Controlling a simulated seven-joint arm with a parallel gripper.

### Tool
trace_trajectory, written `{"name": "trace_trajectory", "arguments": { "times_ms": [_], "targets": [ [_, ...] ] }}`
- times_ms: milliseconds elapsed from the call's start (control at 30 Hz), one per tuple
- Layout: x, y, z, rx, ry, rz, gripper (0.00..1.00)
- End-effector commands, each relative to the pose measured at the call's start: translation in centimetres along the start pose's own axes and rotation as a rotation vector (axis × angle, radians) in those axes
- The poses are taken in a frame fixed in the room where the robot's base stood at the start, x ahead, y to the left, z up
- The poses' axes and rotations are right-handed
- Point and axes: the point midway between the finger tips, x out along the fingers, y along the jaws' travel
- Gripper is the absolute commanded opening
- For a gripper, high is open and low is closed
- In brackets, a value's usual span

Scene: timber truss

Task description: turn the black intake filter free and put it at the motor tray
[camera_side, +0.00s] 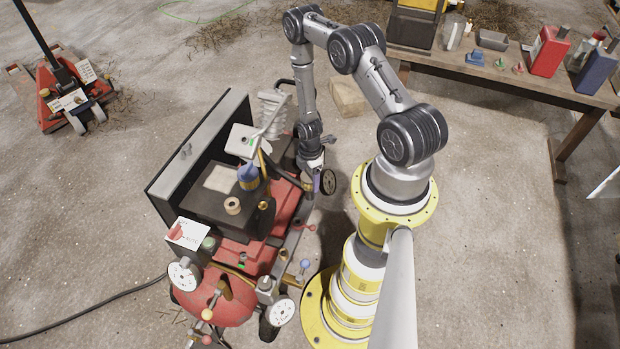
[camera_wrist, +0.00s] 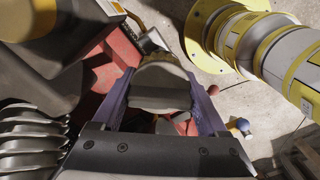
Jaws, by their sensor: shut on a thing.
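My gripper (camera_side: 318,182) reaches down at the far right end of the red compressor (camera_side: 238,255), beside a black wheel. In the wrist view, the two purple fingers of my gripper (camera_wrist: 161,76) close on both sides of a rounded, dull grey-brown thing, which I take to be the intake filter (camera_wrist: 162,98). Its underside is hidden, so I cannot tell whether it is still seated. In the side view my gripper hides it. A dark flat tray-like top (camera_side: 205,207), probably the motor tray, lies on the compressor, left of my gripper.
The dark top carries a pale cloth (camera_side: 221,179), a blue-topped bottle (camera_side: 248,177) and a tan roll (camera_side: 233,206). A grey panel (camera_side: 200,147) stands behind it. Ribbed metal (camera_wrist: 32,140) is close to my gripper at lower left. A workbench (camera_side: 490,72) stands at the back right.

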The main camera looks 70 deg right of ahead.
Motion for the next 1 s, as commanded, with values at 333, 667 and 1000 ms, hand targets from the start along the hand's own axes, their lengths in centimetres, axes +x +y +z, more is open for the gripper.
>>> {"name": "trace_trajectory", "arguments": {
  "times_ms": [333,667,1000],
  "targets": [
    [0.0,0.04,0.0,0.11,0.0,0.001,0.0],
    [0.0,0.03,0.0,0.174,0.0,0.001,0.0],
    [-0.01,0.06,0.0,0.347,0.0,0.001,0.0]
  ]
}}
